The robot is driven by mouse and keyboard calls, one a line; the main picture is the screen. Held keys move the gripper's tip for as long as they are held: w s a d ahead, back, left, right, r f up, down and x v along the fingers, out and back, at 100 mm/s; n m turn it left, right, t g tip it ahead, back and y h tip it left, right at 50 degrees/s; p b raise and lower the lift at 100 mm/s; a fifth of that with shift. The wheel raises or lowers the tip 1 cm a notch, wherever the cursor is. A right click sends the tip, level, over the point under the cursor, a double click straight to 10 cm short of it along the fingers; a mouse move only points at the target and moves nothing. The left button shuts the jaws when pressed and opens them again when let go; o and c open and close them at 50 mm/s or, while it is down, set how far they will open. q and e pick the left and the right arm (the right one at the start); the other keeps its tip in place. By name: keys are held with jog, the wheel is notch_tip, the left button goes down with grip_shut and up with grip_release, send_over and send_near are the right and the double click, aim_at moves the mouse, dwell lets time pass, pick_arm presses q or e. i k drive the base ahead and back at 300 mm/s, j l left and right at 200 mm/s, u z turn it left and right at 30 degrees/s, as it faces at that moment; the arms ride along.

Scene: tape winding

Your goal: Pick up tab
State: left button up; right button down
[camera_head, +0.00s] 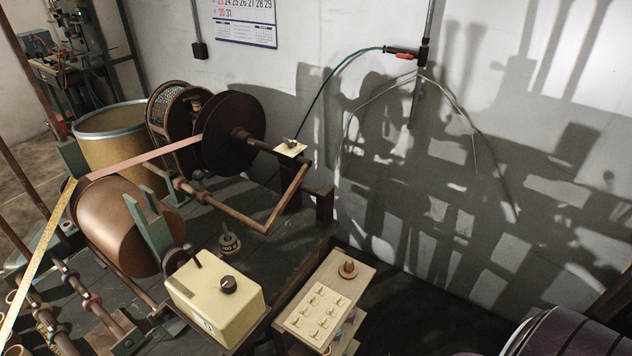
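Several small brass-coloured tabs (317,300) stand in rows on a cream board (337,281) on a small stand at the lower centre. They look upright, but their exact shape is too small to tell. A small cream plate (290,149) with a small dark metal piece on it sits by the crank shaft; I cannot tell what that piece is. Neither of my grippers shows in the head view.
A winding machine with a dark disc (233,134), a copper-brown drum (122,226) and a crank rod (245,216) fills the left. A cream control box (216,301) stands left of the board. A brown knob (348,269) sits behind the tabs.

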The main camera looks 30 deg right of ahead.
aim_at(338, 300)
jog(key=z, duration=1.2)
jog(key=l, duration=0.1)
